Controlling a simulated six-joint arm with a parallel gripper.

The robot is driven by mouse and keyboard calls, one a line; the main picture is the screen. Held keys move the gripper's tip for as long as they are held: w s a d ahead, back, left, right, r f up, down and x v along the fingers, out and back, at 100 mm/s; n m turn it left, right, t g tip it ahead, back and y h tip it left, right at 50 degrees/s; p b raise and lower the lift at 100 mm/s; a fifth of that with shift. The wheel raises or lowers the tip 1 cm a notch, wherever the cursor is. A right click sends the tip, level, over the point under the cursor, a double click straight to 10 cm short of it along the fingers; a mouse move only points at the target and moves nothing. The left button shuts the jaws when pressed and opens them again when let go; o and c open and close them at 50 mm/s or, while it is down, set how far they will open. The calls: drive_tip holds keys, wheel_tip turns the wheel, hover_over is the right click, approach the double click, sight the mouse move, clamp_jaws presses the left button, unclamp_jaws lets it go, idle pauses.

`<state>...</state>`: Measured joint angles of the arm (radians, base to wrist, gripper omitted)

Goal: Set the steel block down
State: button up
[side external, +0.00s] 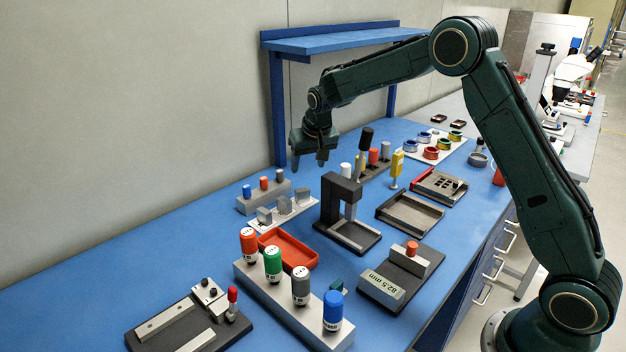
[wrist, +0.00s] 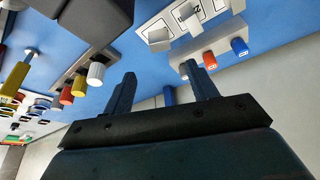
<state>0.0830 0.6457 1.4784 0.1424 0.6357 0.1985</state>
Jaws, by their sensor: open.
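Steel-grey blocks (side external: 264,214) stand in a row on a white labelled plate (side external: 276,227) in the left middle of the bench. Two of them show in the wrist view, one grey block (wrist: 158,38) near the top and another beside it. I cannot tell which one is the task's steel block. My gripper (side external: 322,158) is raised above the bench, behind the black press stand and to the right of the plate. In the wrist view its two fingers (wrist: 160,76) are spread apart with nothing between them.
A black press stand (side external: 330,200) rises close to my gripper. A grey holder with coloured pegs (side external: 262,203) stands behind the plate. A red tray (side external: 300,262) and a bar with coloured-top tools (side external: 290,303) lie nearer. A blue shelf (side external: 330,42) stands at the wall.

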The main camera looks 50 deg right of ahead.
drive_tip(key=s+a+r+n+y, duration=0.1)
drive_tip(key=s+a+r, duration=0.2)
drive_tip(key=s+r, duration=0.6)
drive_tip(key=s+a+r+n, duration=0.1)
drive_tip(key=s+a+r, duration=0.1)
drive_tip(key=s+r, duration=0.65)
drive_tip(key=s+a+f+n, duration=0.1)
drive_tip(key=s+f, duration=0.1)
drive_tip(key=s, duration=1)
drive_tip(key=s+a+f+n+t, duration=0.1)
drive_tip(key=s+a+f, duration=0.1)
drive_tip(key=s, duration=1)
drive_tip(key=shift+y, duration=0.4)
